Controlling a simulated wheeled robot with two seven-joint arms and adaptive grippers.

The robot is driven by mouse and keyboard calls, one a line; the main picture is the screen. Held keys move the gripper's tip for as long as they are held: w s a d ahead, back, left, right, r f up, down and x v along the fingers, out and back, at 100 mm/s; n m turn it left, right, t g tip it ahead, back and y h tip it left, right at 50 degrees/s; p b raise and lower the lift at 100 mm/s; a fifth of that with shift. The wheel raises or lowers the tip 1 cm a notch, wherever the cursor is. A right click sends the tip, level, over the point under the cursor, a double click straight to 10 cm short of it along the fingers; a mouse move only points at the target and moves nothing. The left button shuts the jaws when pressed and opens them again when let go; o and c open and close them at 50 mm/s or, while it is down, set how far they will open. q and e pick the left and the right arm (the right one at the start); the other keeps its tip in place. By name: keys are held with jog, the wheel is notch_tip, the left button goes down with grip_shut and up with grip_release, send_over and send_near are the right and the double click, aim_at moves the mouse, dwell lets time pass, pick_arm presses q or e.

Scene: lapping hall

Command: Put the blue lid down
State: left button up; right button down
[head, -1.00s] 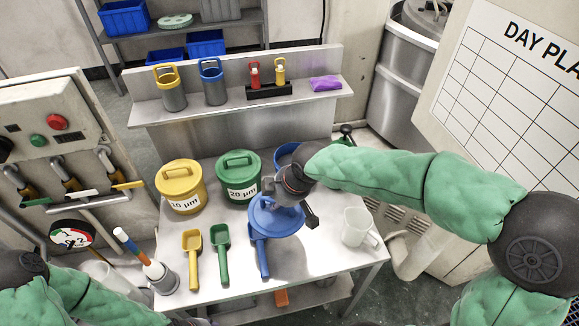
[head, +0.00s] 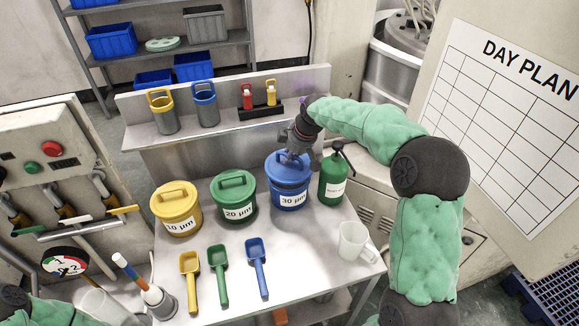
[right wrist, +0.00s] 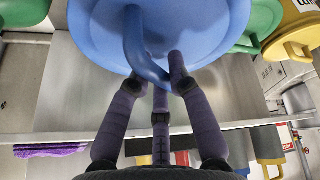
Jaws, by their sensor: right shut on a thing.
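My right gripper (head: 293,158) is shut on the lid's handle from above and hides part of the lid. In the right wrist view the fingers (right wrist: 154,75) close around the curved blue handle, with the lid's face (right wrist: 205,30) beyond. My left gripper is not in view; only part of my left arm shows at the lower left.
The yellow bucket (head: 176,209) and green bucket (head: 234,196) stand lidded to the left. A green bottle (head: 333,180) stands close on the right. Three scoops (head: 221,275) and a clear jug (head: 353,240) lie nearer the front. The raised shelf (head: 225,121) runs behind.

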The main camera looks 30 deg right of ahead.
jog(key=w+f, duration=0.1)
jog(key=w+d+f+b, duration=0.1)
jog(key=w+f, duration=0.1)
jog(key=w+d+f, duration=0.1)
jog(key=f, duration=0.1)
jog(key=shift+w+d+f, duration=0.2)
jog(key=shift+f, duration=0.05)
jog(key=shift+w+f, duration=0.1)
jog(key=shift+f, duration=0.15)
jog(key=f+b, duration=0.1)
jog(key=f, duration=0.2)
jog(key=shift+w+d+f+b, duration=0.15)
jog(key=shift+w+b, duration=0.05)
jog(key=shift+b, duration=0.15)
jog(key=c, duration=1.6)
grip_release()
jog(key=shift+f, duration=0.2)
jog(key=o, duration=0.4)
jog(key=shift+o, duration=0.2)
